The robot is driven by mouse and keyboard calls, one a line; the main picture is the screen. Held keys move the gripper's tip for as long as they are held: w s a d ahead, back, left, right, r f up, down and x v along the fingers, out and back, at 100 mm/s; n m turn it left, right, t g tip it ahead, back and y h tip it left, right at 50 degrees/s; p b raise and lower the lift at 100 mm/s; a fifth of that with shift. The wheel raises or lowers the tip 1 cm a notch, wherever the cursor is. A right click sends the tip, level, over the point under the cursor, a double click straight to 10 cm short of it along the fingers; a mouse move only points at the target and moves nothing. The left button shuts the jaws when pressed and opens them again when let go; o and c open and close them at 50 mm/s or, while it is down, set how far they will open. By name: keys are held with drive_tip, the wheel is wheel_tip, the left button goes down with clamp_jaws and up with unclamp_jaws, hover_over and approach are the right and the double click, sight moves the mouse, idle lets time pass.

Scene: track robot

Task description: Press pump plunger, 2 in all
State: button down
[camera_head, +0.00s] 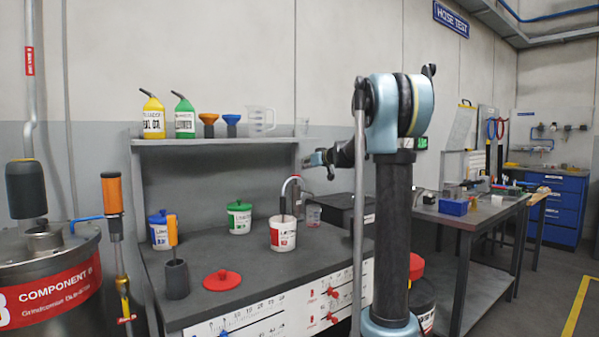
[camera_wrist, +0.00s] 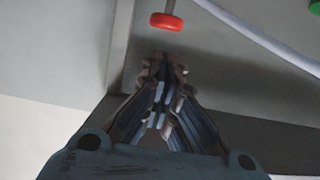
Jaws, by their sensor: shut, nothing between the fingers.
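A white tub (camera_head: 283,235) with a red label stands on the grey bench. A dark stem and a pale curved spout (camera_head: 295,180) rise from it. My gripper (camera_head: 312,160) is small in the head view, above and just right of the tub. In the wrist view my gripper (camera_wrist: 165,70) is shut and empty, its fingertips together. A red knob (camera_wrist: 166,21) on a grey stem shows beyond the fingertips, with a visible gap in the picture. I cannot tell whether this knob is the pump plunger. No contact with it shows.
Blue-lidded (camera_head: 162,230) and green-lidded (camera_head: 239,217) tubs stand behind. An orange-handled tool in a dark cup (camera_head: 177,280) and a red lid (camera_head: 222,280) occupy the front left. A shelf (camera_head: 215,142) with bottles overhangs the bench. A pale hose (camera_wrist: 260,38) crosses the wrist view.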

drive_tip(key=v, duration=0.4)
drive_tip(key=shift+s+d, duration=0.15)
drive_tip(key=shift+s, duration=0.05)
idle(0.5)
